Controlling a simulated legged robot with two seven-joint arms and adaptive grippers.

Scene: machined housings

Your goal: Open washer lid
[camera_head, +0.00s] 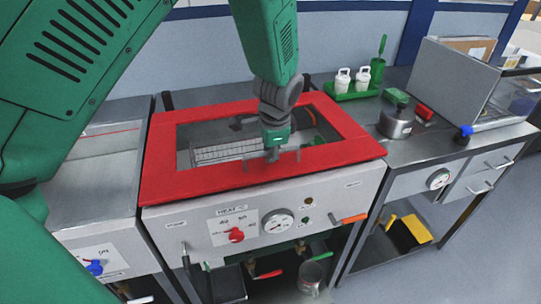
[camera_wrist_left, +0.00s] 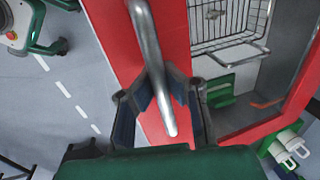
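The washer (camera_head: 330,205) is a grey machine with a dial, a red knob and an orange handle on its front. Its lid (camera_head: 163,165) is a red frame around a window, lying flat and looking closed; a wire basket (camera_head: 225,152) shows through it. The red lid also shows in the left wrist view (camera_wrist_left: 112,40). My left gripper (camera_head: 272,152) is over the lid's front edge, pointing down. In the left wrist view my left gripper (camera_wrist_left: 163,105) is open, its fingers either side of a metal bar handle (camera_wrist_left: 148,50); contact is unclear. My right gripper is out of view.
A counter on the right holds a steel pot (camera_head: 396,122), a green tray (camera_head: 352,94) with white bottles, and a grey case (camera_head: 455,80). A grey unit (camera_head: 92,190) adjoins on the left. Open shelves lie below the washer's front.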

